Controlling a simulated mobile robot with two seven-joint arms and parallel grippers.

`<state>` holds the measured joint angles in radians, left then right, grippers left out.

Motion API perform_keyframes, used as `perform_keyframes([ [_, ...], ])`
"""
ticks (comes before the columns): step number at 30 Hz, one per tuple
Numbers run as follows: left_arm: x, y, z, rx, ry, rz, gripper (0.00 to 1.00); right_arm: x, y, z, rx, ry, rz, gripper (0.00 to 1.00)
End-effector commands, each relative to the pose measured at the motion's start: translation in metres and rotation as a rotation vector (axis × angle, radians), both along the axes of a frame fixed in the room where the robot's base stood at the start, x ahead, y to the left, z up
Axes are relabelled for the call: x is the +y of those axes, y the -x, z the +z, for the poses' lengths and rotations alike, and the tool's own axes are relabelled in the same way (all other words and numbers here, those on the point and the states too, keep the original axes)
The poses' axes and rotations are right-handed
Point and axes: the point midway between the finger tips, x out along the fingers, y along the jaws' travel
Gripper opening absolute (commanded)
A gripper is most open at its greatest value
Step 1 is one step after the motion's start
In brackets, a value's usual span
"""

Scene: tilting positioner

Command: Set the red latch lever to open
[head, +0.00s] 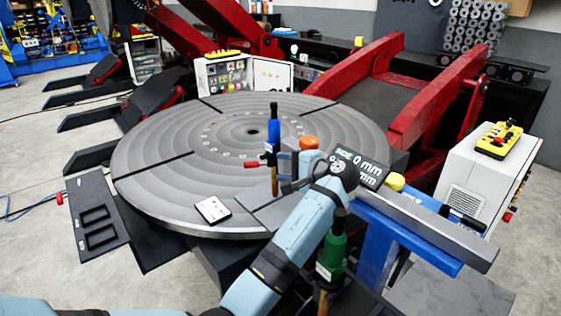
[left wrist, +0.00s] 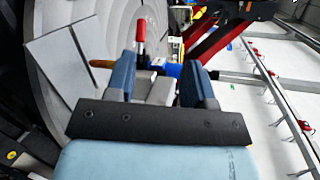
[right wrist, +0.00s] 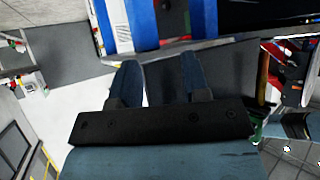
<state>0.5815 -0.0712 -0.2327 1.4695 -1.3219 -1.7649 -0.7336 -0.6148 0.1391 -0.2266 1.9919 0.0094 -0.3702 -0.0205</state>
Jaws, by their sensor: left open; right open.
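The red latch lever (head: 251,164) sticks out to the left from an upright blue-bodied part (head: 273,132) above the round table in the head view. In the left wrist view the red lever grip (left wrist: 140,32) with its metal shank lies just beyond the fingertips. My left gripper (head: 283,168) is open, close to the right of the lever and blue part; I cannot tell whether it touches them. It also shows open in the left wrist view (left wrist: 160,70). My right gripper (right wrist: 155,72) is open and empty in the right wrist view; I cannot make it out in the head view.
The large grey round table (head: 160,165) fills the middle. A white card (head: 212,209) lies near its front edge. A green-handled tool (head: 332,250) is below.

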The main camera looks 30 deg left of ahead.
Motion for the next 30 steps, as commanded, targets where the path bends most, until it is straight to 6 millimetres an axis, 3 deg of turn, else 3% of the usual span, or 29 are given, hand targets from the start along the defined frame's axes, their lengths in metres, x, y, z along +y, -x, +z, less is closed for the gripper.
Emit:
perform_keyframes([
  [6, -0.009, 0.004, 0.003, 0.000, 0.000, -0.001, 0.48, -0.001, 0.001, 0.004, 0.004, 0.001, -0.003, 0.43],
  [26, -0.010, 0.005, 0.002, 0.000, 0.000, 0.000, 0.48, 0.001, 0.002, 0.014, 0.003, -0.002, -0.003, 0.43],
  [30, -0.010, 0.005, 0.001, 0.000, 0.000, -0.001, 0.19, 0.001, 0.002, 0.014, 0.003, -0.003, -0.002, 0.43],
])
